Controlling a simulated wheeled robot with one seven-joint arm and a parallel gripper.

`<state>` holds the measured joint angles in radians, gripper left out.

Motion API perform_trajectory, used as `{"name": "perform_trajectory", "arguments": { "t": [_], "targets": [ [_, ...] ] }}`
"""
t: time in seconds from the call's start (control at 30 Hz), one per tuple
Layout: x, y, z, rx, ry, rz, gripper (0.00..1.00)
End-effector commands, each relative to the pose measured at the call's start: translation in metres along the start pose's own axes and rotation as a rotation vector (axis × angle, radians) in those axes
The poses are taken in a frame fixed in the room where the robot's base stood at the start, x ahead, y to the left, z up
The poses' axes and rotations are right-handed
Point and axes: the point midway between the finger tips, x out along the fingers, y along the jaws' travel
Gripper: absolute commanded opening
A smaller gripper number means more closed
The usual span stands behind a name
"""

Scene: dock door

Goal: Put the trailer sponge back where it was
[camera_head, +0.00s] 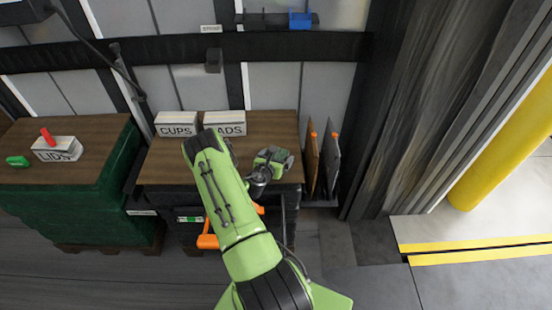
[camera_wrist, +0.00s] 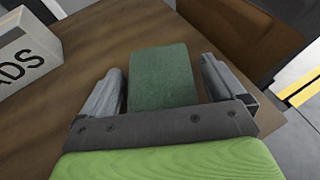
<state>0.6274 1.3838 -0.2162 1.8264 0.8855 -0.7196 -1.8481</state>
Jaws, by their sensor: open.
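A dark green block, which looks like the sponge (camera_wrist: 163,82), lies on the brown wooden top (camera_wrist: 95,35) in the wrist view. My gripper (camera_wrist: 161,67) is open, with one grey finger on each side of the block. A narrow gap shows on both sides, so the fingers do not appear to close on it. In the head view my gripper (camera_head: 276,156) is low over the right part of the wooden top (camera_head: 270,124). There the block cannot be clearly told apart from my gripper.
White boxes marked CUPS (camera_head: 177,124) and "ADS" (camera_head: 225,124) stand behind my gripper. Upright boards (camera_head: 322,160) stand at the right. A wall shelf (camera_head: 265,20) holds a blue item (camera_head: 300,20). On the left stack are a LIDS box (camera_head: 57,150) and a green item (camera_head: 18,161).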

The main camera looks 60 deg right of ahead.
Motion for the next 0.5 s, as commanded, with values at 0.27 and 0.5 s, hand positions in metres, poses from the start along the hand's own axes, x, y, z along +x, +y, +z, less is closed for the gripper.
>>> {"name": "perform_trajectory", "arguments": {
  "t": [0.27, 0.5],
  "targets": [
    [-0.049, 0.002, 0.002, -0.010, 0.005, 0.004, 0.96],
    [-0.106, 0.001, 0.003, -0.009, 0.003, 0.003, 0.96]
  ]
}}
